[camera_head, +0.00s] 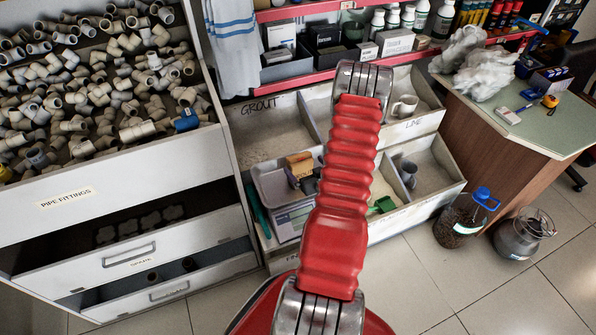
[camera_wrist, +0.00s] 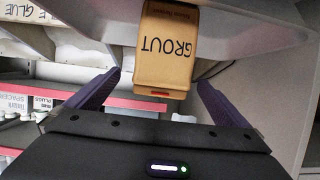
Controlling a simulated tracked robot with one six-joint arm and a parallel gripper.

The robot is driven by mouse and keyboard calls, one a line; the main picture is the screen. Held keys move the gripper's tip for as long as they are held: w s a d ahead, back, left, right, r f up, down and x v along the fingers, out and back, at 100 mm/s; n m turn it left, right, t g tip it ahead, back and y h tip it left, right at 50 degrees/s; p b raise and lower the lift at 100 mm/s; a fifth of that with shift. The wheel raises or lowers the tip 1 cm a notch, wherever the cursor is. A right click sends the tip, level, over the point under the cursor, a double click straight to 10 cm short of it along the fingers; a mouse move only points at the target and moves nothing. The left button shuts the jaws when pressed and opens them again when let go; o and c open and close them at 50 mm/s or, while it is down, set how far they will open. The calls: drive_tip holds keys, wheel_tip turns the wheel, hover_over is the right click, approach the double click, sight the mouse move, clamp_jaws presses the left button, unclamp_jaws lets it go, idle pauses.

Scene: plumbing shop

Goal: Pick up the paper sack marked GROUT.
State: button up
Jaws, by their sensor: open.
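The paper sack marked GROUT (camera_wrist: 165,55) is tan with dark lettering, upside down at the top middle of the wrist view. My gripper (camera_wrist: 158,84) is open, with one dark purple finger on each side of the sack. A gap shows between the sack and each finger, so it is not gripped.
Bins with low walls surround the spot, one marked GROUT (camera_head: 259,107) and one marked LINE or similar. A grey tray (camera_head: 262,192) lies close by. Red shelves (camera_head: 300,71) with boxes and bottles rise behind. A pipe-fittings cabinet (camera_head: 110,190) stands left, a desk (camera_head: 530,115) right.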

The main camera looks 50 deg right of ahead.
sight(299, 161)
drive_tip(key=shift+x, duration=2.55)
drive_tip(key=shift+w+a, duration=0.15)
drive_tip(key=shift+a, duration=0.05)
drive_tip(key=shift+c, duration=0.5)
drive_tip(key=c, duration=1.9)
drive_tip(key=shift+r, duration=0.15)
drive_tip(key=shift+c, duration=0.2)
